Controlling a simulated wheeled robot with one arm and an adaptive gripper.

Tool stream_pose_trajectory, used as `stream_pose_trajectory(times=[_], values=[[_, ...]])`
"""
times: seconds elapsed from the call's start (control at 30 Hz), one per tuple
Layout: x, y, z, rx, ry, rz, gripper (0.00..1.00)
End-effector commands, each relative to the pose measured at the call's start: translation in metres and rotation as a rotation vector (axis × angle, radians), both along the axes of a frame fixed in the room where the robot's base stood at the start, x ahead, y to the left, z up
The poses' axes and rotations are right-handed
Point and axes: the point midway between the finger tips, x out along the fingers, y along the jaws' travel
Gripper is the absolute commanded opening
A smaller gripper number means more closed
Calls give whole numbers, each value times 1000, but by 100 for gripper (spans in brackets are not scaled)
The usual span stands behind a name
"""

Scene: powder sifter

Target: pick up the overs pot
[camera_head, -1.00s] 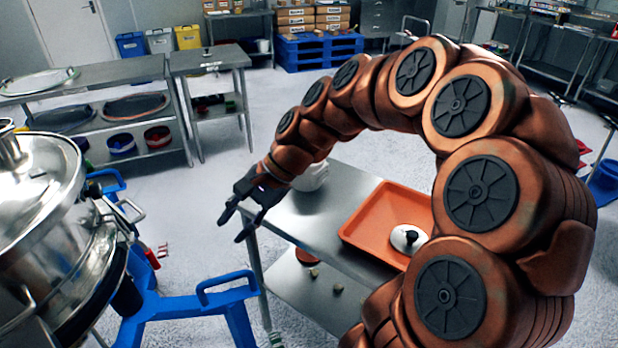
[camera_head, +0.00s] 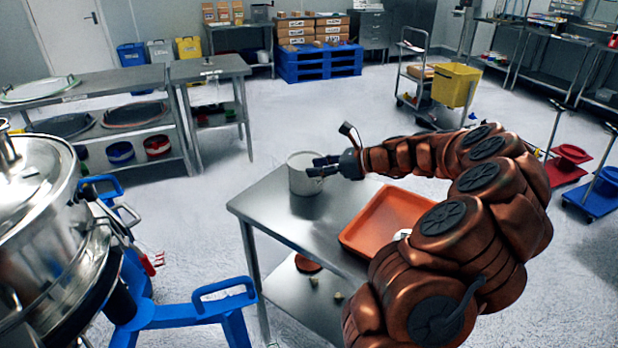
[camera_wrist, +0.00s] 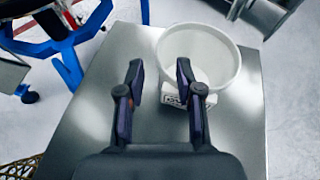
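The overs pot is a white round open-topped pot (camera_head: 303,180) standing upright at the far left part of the steel table (camera_head: 275,215). In the wrist view the pot (camera_wrist: 225,85) has a label on the side toward me, and looks empty. My gripper (camera_head: 318,167) is at the pot's right side in the head view. In the wrist view my gripper (camera_wrist: 160,65) is open, with the pot's left rim edge showing between its two fingertips. The right finger overlaps the pot; the left finger is outside it. I cannot tell whether either finger touches it.
An orange tray (camera_head: 350,240) lies on the table, with a white lid partly hidden by my arm. Small items lie on the lower shelf (camera_head: 300,300). A steel sifter (camera_head: 45,215) on a blue wheeled frame (camera_head: 180,314) stands at left.

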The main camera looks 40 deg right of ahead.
Motion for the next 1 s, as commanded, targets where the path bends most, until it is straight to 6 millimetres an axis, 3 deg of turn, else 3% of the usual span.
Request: stream_pose_trajectory(times=[0.4,0.77,1.0], values=[[38,24,-17,-1,-2,3,36],[44,27,-20,-2,-1,1,36],[44,27,-20,-2,-1,2,11]])
